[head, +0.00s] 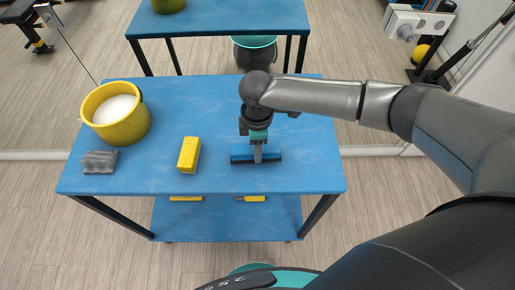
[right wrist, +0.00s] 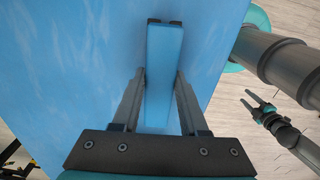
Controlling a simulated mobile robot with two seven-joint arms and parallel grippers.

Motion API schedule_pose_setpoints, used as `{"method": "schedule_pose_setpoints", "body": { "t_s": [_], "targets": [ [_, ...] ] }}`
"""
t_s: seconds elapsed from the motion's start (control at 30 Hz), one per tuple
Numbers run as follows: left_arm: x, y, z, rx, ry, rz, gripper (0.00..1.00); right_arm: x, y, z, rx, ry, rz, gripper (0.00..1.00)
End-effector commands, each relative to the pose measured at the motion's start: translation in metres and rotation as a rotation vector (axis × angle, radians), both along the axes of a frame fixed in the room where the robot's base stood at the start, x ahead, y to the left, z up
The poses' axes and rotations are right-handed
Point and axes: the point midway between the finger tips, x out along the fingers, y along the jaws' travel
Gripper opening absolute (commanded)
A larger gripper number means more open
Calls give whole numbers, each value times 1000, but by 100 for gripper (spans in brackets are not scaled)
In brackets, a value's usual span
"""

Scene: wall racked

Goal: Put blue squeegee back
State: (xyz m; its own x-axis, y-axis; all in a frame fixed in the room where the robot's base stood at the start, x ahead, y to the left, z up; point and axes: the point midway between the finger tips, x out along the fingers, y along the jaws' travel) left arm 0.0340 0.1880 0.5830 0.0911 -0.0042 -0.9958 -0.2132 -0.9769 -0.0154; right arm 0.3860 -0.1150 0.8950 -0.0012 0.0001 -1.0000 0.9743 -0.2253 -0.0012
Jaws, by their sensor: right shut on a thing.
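The blue squeegee (head: 241,153) is a wide blue bar with a dark edge and a short grey part at its middle. It is at the right part of the blue table, and I cannot tell whether it touches the top. My right gripper (head: 257,146) points down at it and is shut on it. In the right wrist view the blue squeegee (right wrist: 164,75) runs lengthwise between the two fingers of my right gripper (right wrist: 161,95). My left gripper (right wrist: 258,107) shows small at the right of that view, with its fingers apart and empty. It is outside the head view.
The blue table (head: 220,110) also holds a yellow bucket (head: 125,128) with white contents, a yellow sponge (head: 189,154) and a grey block (head: 99,162). A lower shelf (head: 225,220) holds yellow items. Behind is what looks like a mirror. The table's middle back is clear.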

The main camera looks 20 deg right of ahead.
Motion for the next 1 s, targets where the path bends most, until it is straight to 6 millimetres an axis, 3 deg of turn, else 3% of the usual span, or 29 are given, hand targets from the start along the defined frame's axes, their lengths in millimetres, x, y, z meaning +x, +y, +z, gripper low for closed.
{"method": "schedule_pose_setpoints", "body": {
  "t_s": [0.33, 0.37, 0.6, 1.0],
  "targets": [
    [0, 1, 3, 1, 0, 0, 50, 0, 0, -11, 0, -1, 2, 0],
    [0, 1, 3, 1, 0, 0, 50, 0, 0, -11, 0, -1, 2, 45],
    [0, 1, 3, 1, 0, 0, 50, 0, 0, -11, -1, -1, 1, 72],
    [0, 1, -3, 1, 0, 0, 50, 0, -1, -14, -1, -2, 0, 73]
  ]
}}
